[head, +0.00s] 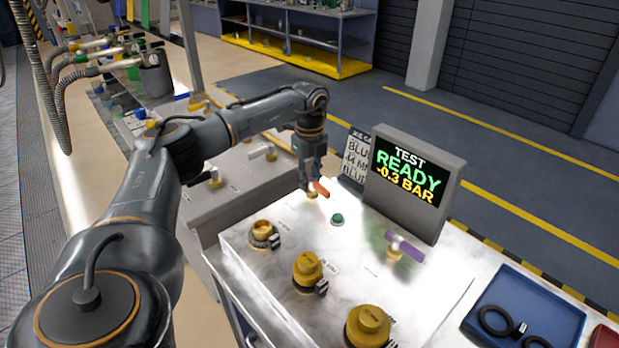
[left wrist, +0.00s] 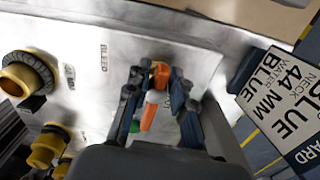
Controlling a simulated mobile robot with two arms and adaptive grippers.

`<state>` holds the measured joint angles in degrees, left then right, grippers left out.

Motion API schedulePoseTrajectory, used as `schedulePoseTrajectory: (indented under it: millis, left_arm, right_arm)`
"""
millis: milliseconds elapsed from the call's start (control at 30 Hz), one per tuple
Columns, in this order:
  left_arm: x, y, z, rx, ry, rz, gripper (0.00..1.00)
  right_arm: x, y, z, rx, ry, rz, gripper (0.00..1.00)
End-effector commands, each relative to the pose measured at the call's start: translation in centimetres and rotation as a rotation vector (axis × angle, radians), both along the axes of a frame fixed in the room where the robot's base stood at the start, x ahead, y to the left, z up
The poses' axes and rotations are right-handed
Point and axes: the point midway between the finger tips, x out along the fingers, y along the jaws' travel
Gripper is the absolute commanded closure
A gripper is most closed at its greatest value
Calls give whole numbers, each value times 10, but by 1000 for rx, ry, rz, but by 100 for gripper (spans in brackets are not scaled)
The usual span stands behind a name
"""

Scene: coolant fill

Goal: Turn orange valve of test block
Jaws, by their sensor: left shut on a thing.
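The test block (head: 290,290) is a pale metal bench top. Its orange valve (head: 321,188) is a small bar handle on a brass base near the back left corner. My left gripper (head: 309,180) reaches down over it from above. In the left wrist view, the orange handle (left wrist: 148,118) lies between the two fingers of the left gripper (left wrist: 158,86), which is shut on it. Part of the handle is hidden by the fingers in the head view. My right gripper is in neither view.
A screen (head: 410,180) reading "TEST READY -0.3 BAR" stands behind the block, beside a job card (head: 355,158). A green button (head: 337,219), a purple valve handle (head: 405,246) and several brass fittings (head: 307,268) are on top. A blue tray (head: 555,306) is at the right.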

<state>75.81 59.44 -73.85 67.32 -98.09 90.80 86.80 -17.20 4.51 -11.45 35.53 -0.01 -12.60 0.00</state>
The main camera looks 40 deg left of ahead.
Motion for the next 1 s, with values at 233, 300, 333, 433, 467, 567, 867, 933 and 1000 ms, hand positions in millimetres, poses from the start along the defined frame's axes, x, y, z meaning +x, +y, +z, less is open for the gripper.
schedulePoseTrajectory:
  millis: [233,300,333,433,467,567,867,933,1000]
  left_arm:
    - [3,-2,2,-2,0,-191,100]
    - [3,-2,2,-2,0,-257,100]
    - [4,-2,2,-2,0,-286,100]
    - [5,-2,2,-1,0,-380,100]
    - [5,-3,2,-1,0,-409,100]
    - [6,-4,2,-2,0,-504,100]
    - [8,-6,1,-2,0,-790,100]
    - [9,-7,1,-2,0,-856,100]
    - [9,-8,1,-2,-1,-923,100]
  right_arm:
    - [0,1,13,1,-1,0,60]
    - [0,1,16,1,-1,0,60]
    - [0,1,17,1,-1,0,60]
    - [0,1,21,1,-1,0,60]
    - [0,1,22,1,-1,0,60]
    - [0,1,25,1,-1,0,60]
    - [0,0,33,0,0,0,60]
    - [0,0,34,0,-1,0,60]
    - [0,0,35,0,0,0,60]
